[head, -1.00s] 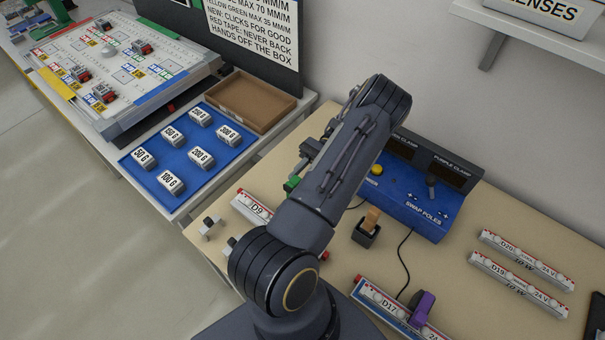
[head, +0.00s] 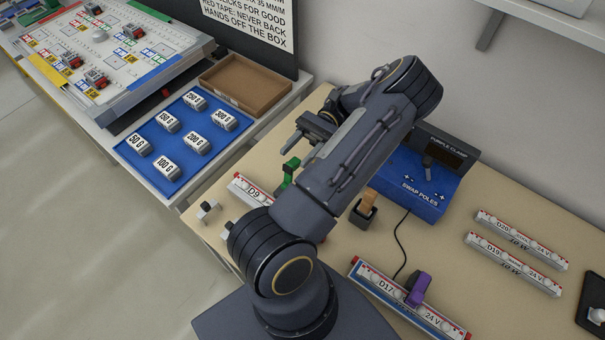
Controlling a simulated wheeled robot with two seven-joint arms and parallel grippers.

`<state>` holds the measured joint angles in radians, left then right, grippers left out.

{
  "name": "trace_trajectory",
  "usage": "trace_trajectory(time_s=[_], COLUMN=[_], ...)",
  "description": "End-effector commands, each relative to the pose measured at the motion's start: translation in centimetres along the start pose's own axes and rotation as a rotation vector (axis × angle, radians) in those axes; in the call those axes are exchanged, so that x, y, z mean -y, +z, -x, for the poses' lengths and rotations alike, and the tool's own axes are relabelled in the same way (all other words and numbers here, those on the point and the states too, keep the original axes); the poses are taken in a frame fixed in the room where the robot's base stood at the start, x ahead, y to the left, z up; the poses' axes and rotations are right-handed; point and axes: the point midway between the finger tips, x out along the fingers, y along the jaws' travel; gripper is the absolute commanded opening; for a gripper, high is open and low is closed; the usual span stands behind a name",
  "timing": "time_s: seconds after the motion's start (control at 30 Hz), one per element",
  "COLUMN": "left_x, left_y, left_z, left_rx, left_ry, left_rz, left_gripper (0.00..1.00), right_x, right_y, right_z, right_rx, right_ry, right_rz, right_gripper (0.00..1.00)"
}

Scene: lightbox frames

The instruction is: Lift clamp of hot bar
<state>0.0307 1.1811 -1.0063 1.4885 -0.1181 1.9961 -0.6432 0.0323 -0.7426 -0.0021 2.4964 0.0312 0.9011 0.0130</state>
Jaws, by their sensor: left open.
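Bar D9 (head: 254,190) is white with red ends and lies on the wooden table, partly hidden behind my arm. A green clamp (head: 287,176) stands up at its visible right part. A purple clamp (head: 418,289) sits on bar D17 (head: 378,286), which lies at the front of the table with a blue strip along it. My left gripper (head: 303,139) is open and empty, above and slightly right of the green clamp, apart from it. My right gripper is not in view.
A blue control box (head: 425,200) marked "SWAP POLES" and "PURPLE CLAMP" stands behind my arm, with a cable. A small dark holder (head: 362,213) is before it. Bars D20 (head: 521,240) and D19 (head: 512,264) lie right. A blue weight tray (head: 152,171) is left.

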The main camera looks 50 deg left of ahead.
Motion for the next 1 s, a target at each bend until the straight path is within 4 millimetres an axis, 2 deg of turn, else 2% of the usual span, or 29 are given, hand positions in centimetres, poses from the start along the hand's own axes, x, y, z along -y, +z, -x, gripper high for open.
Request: trace_trajectory(time_s=[0.03,0.2,0.4,0.67,1.0], left_x=[-0.6,-2.5,-5.4,-7.6,-8.0], left_y=[1.1,4.2,6.0,7.5,7.7], left_z=[-0.6,-2.8,-6.1,-8.6,-9.0], left_rx=[-0.004,-0.002,0.000,0.000,0.000], left_ry=[0.000,-0.001,-0.002,-0.002,-0.001], left_rz=[-0.004,-0.005,-0.005,-0.001,0.001], left_gripper=[0.44,0.44,0.44,0.44,0.44], right_x=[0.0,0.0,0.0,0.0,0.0], right_y=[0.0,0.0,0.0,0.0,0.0], right_z=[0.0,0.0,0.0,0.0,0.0], right_rx=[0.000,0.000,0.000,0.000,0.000], right_ry=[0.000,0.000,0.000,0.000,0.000], right_rz=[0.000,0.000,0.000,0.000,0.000], right_gripper=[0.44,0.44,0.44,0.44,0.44])
